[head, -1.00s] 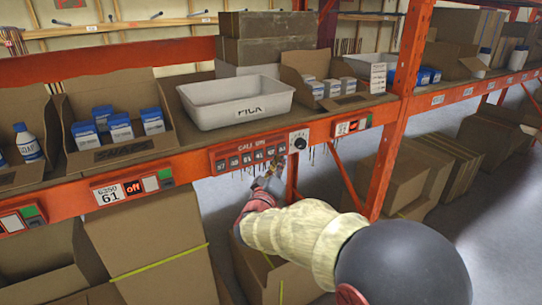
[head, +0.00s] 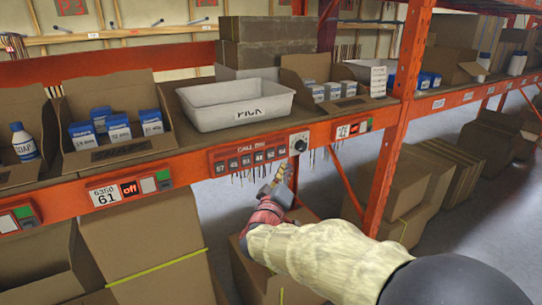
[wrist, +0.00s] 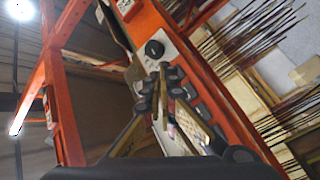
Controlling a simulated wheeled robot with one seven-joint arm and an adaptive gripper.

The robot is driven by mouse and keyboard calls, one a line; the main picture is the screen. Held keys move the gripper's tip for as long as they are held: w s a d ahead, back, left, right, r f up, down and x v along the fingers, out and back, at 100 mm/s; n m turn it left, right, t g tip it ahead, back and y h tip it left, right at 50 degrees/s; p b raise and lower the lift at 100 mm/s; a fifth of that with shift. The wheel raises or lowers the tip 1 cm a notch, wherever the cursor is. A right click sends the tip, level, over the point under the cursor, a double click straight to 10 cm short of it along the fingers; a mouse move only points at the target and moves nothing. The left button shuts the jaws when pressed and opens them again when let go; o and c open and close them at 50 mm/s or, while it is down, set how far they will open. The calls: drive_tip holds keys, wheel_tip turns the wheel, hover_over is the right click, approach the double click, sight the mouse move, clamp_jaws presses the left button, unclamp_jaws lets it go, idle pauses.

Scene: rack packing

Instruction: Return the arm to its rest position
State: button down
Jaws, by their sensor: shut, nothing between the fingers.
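My gripper (head: 286,173) is shut and empty in the head view. It is in front of the orange shelf beam, just below the right end of the call-button panel (head: 251,158) and near the black dial (head: 299,145). In the wrist view my gripper (wrist: 170,68) has its fingertips together, pointing toward the beam, with the black dial (wrist: 154,48) just beyond them. From these views I cannot tell whether the fingertips touch the panel. My arm reaches in from the lower right of the head view.
A white PICK bin (head: 232,107) stands on the shelf above, between cartons of small boxes. Brown cardboard boxes (head: 145,235) fill the space below the beam. Grey floor shows at the right.

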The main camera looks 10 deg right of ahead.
drive_tip(key=s+d+f+n+g, duration=0.1)
drive_tip(key=s+d+f+g, duration=0.3)
drive_tip(key=s+f+g, duration=0.45)
drive_tip(key=s+d+f+g, duration=0.3)
drive_tip(key=s+d+f, duration=0.25)
drive_tip(key=s, duration=0.55)
drive_tip(key=s+a+f+m+g+y, duration=0.2)
drive_tip(key=s+a+y, duration=0.35)
drive_tip(key=s, duration=0.75)
drive_tip(key=s+a+r+m+t+y, duration=0.2)
drive_tip(key=s+a+r+m+y, duration=0.1)
drive_tip(key=s+r, duration=0.3)
drive_tip(key=shift+a+r, duration=0.3)
drive_tip(key=shift+a, duration=0.45)
drive_tip(key=shift+a+t, duration=0.1)
drive_tip(key=shift+t, duration=0.15)
